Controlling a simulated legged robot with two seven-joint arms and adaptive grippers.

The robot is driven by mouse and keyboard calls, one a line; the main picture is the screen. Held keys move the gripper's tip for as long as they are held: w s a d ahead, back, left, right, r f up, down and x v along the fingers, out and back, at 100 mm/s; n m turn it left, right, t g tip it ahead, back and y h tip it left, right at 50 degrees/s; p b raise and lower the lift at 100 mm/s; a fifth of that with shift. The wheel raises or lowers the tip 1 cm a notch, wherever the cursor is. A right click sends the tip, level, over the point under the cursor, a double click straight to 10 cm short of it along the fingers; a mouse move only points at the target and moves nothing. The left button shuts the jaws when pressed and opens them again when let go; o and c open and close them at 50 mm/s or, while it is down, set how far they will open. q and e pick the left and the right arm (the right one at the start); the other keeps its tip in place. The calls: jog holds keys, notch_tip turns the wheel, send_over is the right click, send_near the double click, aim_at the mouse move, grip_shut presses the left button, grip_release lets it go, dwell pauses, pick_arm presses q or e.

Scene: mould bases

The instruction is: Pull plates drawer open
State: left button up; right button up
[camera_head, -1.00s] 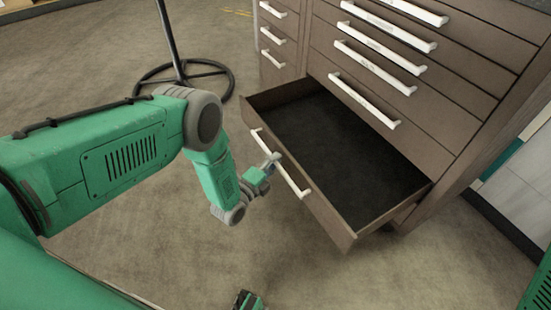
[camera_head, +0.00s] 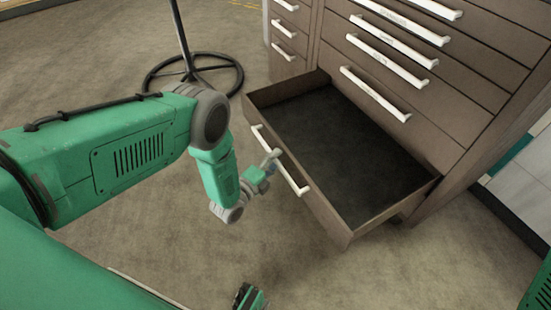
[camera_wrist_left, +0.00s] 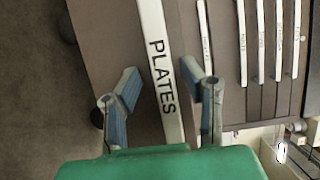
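The plates drawer (camera_head: 325,215) is pulled well out of the brown cabinet, and its dark inside looks empty. Its white handle (camera_head: 291,173) runs along the front. The handle's PLATES label is readable in the left wrist view (camera_wrist_left: 160,75). My left gripper (camera_head: 272,160) is at the middle of this handle. In the left wrist view its two blue-grey fingers (camera_wrist_left: 160,82) stand on either side of the handle, with narrow gaps showing, so they look open around it. My right gripper cannot be made out.
Closed drawers with white handles (camera_head: 375,93) rise above the open one. A narrower drawer stack (camera_head: 290,45) stands to the left. A black stand with a ring base (camera_head: 195,78) is on the floor behind my left arm. The floor before the drawer is clear.

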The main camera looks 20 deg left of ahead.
pick_arm(q)
jog(key=shift+a, duration=0.15)
jog(key=v, duration=1.2)
jog(key=shift+f, duration=0.1)
